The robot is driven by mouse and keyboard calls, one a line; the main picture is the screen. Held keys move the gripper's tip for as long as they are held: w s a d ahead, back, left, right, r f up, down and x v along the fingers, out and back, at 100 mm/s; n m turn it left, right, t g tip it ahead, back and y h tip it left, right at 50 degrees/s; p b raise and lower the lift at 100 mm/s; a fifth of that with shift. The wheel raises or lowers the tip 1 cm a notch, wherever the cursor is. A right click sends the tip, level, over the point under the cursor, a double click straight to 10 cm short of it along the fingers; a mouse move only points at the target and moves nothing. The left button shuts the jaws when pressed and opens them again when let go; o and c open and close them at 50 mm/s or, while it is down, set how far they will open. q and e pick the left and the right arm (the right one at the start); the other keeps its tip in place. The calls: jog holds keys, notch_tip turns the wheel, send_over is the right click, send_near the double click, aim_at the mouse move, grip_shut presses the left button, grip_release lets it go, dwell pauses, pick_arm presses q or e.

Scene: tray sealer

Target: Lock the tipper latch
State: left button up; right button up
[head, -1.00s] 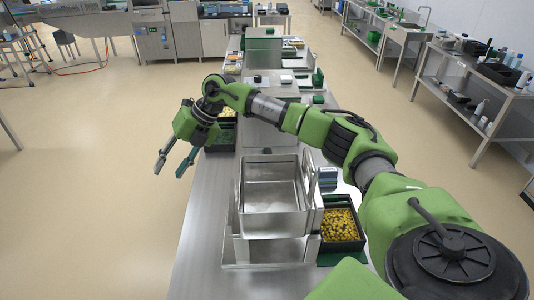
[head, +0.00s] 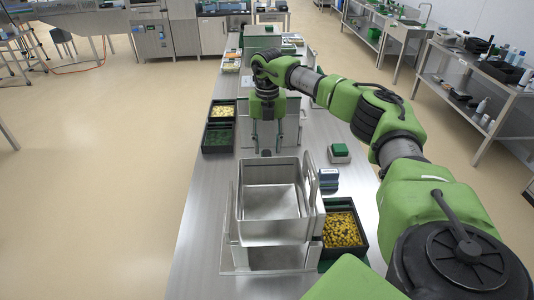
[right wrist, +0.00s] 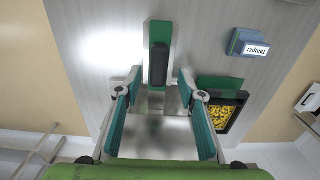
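The tipper (head: 240,215), an open steel box on a steel frame, stands on the bench at the front in the head view. A slotted upright steel plate (head: 313,187) rises at its right side. I cannot make out for sure which part is the latch or its state. A small dark knob (head: 265,153) shows just behind the tipper's rear rim. My right gripper (head: 266,146) points down behind this rim, close to the knob. In the right wrist view its fingers (right wrist: 160,86) are spread and empty, with the tipper's steel (right wrist: 155,138) below. My left gripper is not in view.
A black tray of yellow pieces (head: 361,245) stands right of the tipper. A blue block labelled Tamper (right wrist: 250,45) and a green-topped block (head: 339,153) lie behind it. Dark green trays (head: 203,140) line the bench's left edge. The bench left of the tipper is clear.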

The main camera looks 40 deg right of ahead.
aim_at(267, 155)
jog(key=shift+f+p, duration=0.3)
jog(key=shift+f, duration=2.05)
